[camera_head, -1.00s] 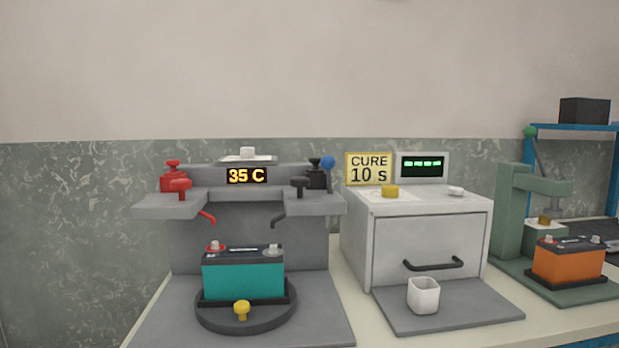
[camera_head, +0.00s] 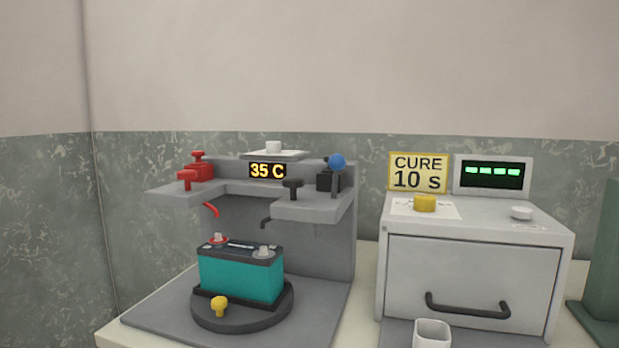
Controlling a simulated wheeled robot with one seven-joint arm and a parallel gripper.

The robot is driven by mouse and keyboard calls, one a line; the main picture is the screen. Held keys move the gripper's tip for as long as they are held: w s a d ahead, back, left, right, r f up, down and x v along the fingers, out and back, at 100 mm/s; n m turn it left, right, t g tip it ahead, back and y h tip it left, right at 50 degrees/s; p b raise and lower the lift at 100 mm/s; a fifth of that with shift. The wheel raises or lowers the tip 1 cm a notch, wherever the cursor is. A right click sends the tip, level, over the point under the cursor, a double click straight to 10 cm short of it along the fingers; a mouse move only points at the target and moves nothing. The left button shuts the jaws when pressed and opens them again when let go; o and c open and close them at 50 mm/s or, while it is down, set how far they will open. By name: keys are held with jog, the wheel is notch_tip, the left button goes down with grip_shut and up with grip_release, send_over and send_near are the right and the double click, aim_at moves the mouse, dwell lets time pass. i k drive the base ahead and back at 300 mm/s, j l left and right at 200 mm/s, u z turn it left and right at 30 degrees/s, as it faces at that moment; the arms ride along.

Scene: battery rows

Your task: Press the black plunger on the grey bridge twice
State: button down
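The grey bridge (camera_head: 305,205) stands at the left of the bench, with a display reading 35 C (camera_head: 267,171). A thin black spout (camera_head: 266,223) hangs below that arm. A red plunger (camera_head: 187,178) sits on the left arm, above a red spout (camera_head: 210,209). Below, a teal battery (camera_head: 241,272) sits on a dark round turntable (camera_head: 242,315) with a yellow knob (camera_head: 219,305). My gripper is not in view.
To the right is a white oven (camera_head: 470,275) with a black handle (camera_head: 467,305), a yellow knob (camera_head: 424,202) and a CURE 10 S sign (camera_head: 419,172). A white cup (camera_head: 432,334) stands before it. A green stand (camera_head: 602,255) is at the right edge.

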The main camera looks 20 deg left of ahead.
aim_at(291, 182)
jog(key=u, duration=1.15)
